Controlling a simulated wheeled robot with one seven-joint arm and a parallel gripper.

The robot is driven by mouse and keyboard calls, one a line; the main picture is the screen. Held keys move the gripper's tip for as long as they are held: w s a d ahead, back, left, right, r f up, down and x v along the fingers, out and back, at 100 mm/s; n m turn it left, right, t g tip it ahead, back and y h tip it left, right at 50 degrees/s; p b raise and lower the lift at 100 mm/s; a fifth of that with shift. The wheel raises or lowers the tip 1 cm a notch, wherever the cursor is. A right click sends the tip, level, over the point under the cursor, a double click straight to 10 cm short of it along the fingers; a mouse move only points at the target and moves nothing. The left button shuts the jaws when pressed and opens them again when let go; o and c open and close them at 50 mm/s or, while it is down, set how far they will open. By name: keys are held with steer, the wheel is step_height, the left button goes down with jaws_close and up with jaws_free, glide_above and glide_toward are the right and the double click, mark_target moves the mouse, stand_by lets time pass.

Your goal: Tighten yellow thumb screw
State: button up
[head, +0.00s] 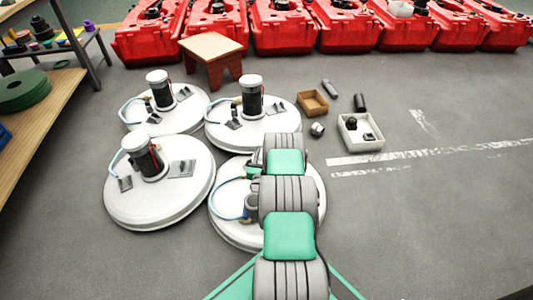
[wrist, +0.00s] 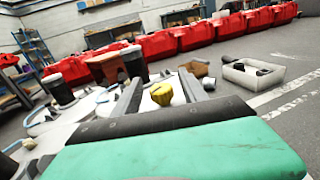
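The yellow thumb screw (wrist: 161,93) shows in the wrist view, in the gap between the two grey fingers of my gripper (wrist: 160,76). The fingers are spread, with visible space on both sides of the screw. I cannot tell how far ahead of the fingertips the screw is. In the head view my grey and green arm covers part of the nearest white round tank lid (head: 228,225), and neither the yellow screw nor the fingers can be made out there.
Other white round lids (head: 195,197) with black cylinders stand left and behind. A wooden stool (head: 210,48), brown box (head: 313,103) and white tray (head: 361,145) with dark parts lie beyond. Red tanks (head: 345,28) line the back. A shelf (head: 40,115) stands left. Floor at right is clear.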

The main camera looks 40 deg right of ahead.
steer(key=shift+s, duration=0.1)
steer(key=shift+s+a+r+p, duration=0.15)
steer(key=shift+s+a+p, duration=0.2)
steer(key=shift+a+p, duration=0.2)
steer(key=p+v, duration=0.2)
steer(key=v, duration=0.4)
steer(key=shift+s+a, duration=0.15)
